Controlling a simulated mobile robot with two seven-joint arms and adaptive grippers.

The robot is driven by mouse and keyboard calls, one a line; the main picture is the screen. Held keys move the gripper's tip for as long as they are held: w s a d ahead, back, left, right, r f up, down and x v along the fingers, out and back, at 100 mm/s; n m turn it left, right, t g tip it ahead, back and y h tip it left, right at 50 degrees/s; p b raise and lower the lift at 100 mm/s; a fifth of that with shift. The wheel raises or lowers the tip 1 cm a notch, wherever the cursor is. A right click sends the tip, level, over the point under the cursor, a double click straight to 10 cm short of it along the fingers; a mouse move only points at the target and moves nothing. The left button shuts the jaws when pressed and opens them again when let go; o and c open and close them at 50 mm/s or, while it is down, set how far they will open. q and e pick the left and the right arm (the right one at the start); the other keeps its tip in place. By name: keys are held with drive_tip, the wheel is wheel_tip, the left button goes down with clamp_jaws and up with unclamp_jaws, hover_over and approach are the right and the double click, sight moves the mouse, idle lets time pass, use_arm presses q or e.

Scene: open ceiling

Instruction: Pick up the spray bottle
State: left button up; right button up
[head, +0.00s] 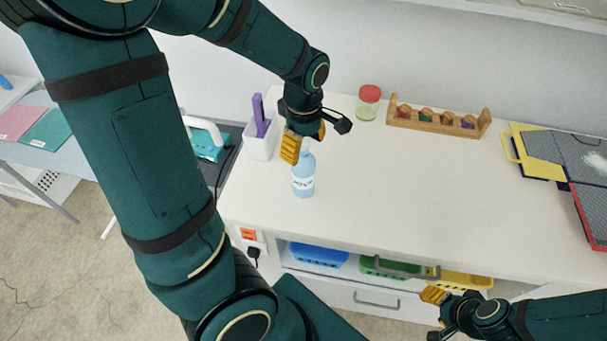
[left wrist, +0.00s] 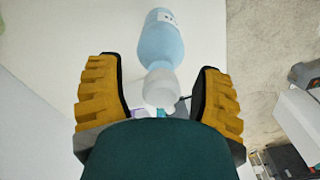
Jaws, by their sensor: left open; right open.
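The spray bottle (head: 303,182) is light blue with a white label and stands upright on the white counter (head: 400,185), near its left front part. My left gripper (head: 306,143) is open just above and behind it, its yellow fingers close to the bottle top. In the left wrist view the bottle (left wrist: 161,42) extends away from the gripper (left wrist: 158,80). Its white top (left wrist: 160,88) shows between the two spread fingers, with visible space on both sides. The bottle top is partly hidden in the head view. My right gripper (head: 436,310) is open and empty in front of the counter.
A white holder (head: 258,145) with a purple item stands left of my left gripper. A red-lidded jar (head: 368,103) and a wooden rack (head: 437,122) stand at the back. Bins, including a blue one (head: 318,255), sit under the counter. The counter's middle is clear.

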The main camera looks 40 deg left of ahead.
use_arm(q)
drive_tip(key=shift+f, duration=0.5)
clamp_jaws()
drive_tip(key=shift+r, duration=0.1)
